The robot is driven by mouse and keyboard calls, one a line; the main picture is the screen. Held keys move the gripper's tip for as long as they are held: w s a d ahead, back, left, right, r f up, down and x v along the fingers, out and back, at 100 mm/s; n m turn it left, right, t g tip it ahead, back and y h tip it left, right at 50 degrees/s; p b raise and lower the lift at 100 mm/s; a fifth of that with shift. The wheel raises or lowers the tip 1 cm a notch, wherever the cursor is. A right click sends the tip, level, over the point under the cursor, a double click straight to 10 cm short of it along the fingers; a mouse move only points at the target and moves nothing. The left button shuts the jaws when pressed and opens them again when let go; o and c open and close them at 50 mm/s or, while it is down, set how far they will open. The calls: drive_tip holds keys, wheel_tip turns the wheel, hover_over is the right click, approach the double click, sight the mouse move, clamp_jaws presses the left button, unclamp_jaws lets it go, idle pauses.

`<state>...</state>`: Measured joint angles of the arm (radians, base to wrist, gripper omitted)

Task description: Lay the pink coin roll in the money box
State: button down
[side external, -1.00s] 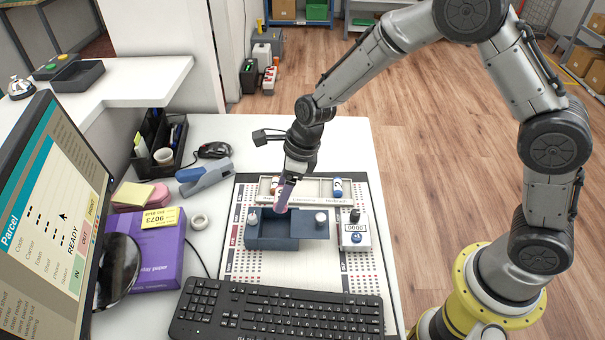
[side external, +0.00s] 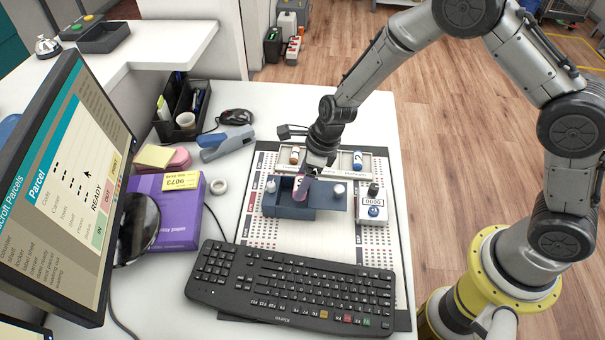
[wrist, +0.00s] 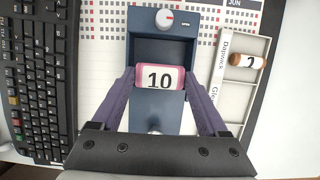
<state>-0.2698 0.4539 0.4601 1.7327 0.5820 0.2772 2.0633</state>
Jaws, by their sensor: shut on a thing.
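The pink coin roll (wrist: 160,78), with a white band marked 10, is held crosswise between the two fingers of my gripper (wrist: 160,84). It also shows in the side view (side external: 300,187), at the dark blue money box (side external: 291,212). The box's open compartment shows in the wrist view (wrist: 162,48), beside the roll. The lid (side external: 331,204), with a white knob, lies to the right of the opening. The roll is over the opening's lid side; I cannot tell whether it touches the box.
Behind the box, a pale tray (side external: 325,163) holds a brown-orange roll (wrist: 250,62) and a blue roll (side external: 358,161). A white counter device (side external: 372,212) stands right of the box. A black keyboard (side external: 290,285) lies in front. A purple box (side external: 172,222) is at the left.

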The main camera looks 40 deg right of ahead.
idle(0.3)
unclamp_jaws()
drive_tip(key=shift+f, duration=0.1)
drive_tip(key=v, duration=1.4)
drive_tip(key=shift+d, duration=0.15)
